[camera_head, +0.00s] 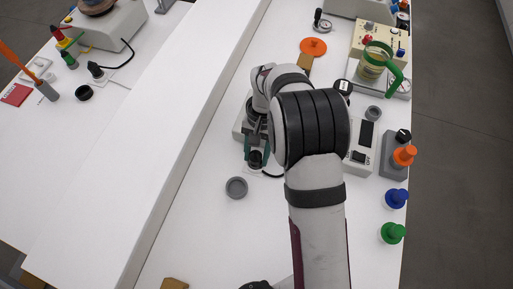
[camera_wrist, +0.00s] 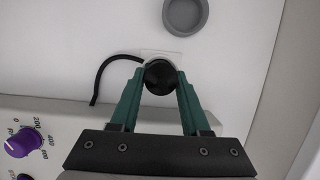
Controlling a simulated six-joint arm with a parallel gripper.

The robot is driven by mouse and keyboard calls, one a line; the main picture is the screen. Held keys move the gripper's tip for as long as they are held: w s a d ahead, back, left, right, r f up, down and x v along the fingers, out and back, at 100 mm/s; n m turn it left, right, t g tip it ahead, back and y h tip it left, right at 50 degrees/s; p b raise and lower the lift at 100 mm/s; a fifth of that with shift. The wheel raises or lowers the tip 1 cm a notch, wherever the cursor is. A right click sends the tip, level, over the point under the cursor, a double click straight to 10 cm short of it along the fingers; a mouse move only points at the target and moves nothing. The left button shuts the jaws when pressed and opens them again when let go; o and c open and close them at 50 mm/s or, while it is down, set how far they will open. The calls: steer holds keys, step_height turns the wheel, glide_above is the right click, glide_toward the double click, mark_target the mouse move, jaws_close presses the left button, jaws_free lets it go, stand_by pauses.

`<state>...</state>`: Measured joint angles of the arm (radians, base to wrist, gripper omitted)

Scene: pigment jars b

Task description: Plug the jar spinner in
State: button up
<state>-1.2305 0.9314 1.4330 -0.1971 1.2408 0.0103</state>
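A black round plug (camera_wrist: 159,77) with a black cable (camera_wrist: 103,75) sits over a small pale plate (camera_wrist: 172,55) on the white table. My gripper (camera_wrist: 160,80) has its two green fingers on either side of the plug and appears to touch it on both sides. In the head view the plug (camera_head: 256,159) shows between the fingertips (camera_head: 257,154). A pale device with a purple knob (camera_wrist: 22,143) marked in numbers lies at lower left in the wrist view. A pale box with an ON/OFF switch (camera_head: 361,151) is partly behind my arm. Whether they are one device, I cannot tell.
A grey cup (camera_head: 236,187) stands near the plug. Orange (camera_head: 404,156), blue (camera_head: 396,198) and green (camera_head: 393,233) pieces stand along the right edge. A second table at left has another pale device (camera_head: 108,27) and a black plug (camera_head: 97,71). The table's front left is mostly clear.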

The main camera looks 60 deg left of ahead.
steer(key=o, duration=0.4)
steer(key=shift+r, duration=0.1)
steer(key=v, duration=1.5)
steer(key=w+d+r+m+y, duration=0.1)
steer(key=w+d+r+m, duration=0.1)
steer(key=w+d+r, duration=0.4)
steer(key=w+d+r+m+y, duration=0.1)
steer(key=w+d+r+m, duration=0.1)
steer(key=d, duration=0.6)
steer(key=w+d+r+m+y, duration=0.1)
steer(key=w+d+r+m, duration=0.15)
steer(key=d, duration=0.65)
steer(key=s+d+f+m, duration=0.1)
steer(key=s+d+m, duration=0.1)
steer(key=s+d, duration=0.2)
steer(key=s+d+f+m+t, duration=0.1)
steer(key=s+d+f+m, duration=0.1)
steer(key=d, duration=0.5)
steer(key=s+d+f+m+t+y, duration=0.1)
steer(key=s+d+f+m, duration=0.1)
steer(key=s+d+m, duration=0.2)
steer(key=shift+s+d+f, duration=0.15)
steer(key=shift+s+d, duration=0.8)
steer(key=shift+s, duration=0.05)
